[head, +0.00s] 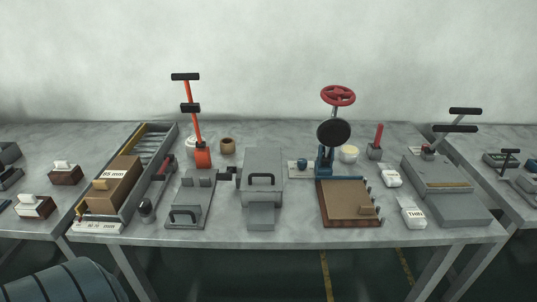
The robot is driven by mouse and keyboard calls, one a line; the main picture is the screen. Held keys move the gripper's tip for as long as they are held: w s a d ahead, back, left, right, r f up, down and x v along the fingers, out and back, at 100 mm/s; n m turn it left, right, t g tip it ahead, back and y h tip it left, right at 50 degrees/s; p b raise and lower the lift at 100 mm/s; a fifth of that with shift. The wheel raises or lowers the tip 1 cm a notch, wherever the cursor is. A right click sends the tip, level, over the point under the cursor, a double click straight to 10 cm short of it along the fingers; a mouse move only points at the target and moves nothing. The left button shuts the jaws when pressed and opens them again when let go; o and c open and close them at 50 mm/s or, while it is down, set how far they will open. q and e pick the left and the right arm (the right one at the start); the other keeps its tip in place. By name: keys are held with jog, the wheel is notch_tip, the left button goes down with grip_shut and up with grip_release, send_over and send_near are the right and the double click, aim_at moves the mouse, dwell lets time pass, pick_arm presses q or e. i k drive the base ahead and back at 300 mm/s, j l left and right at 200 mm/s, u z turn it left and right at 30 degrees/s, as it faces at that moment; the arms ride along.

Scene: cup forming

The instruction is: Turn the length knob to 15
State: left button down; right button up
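A brown block (122,184) with a label that seems to read "65 mm" lies in the tray. Neither of my grippers is in view.
Right of the knob stands a grey press with an orange lever (194,125). Further right are a grey box with a handle (262,162), a press with a red wheel (338,95), and a flat grey machine (440,185). The table's front strip (300,236) is mostly clear.

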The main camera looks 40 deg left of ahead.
aim_at(302, 163)
jog(key=u, duration=0.95)
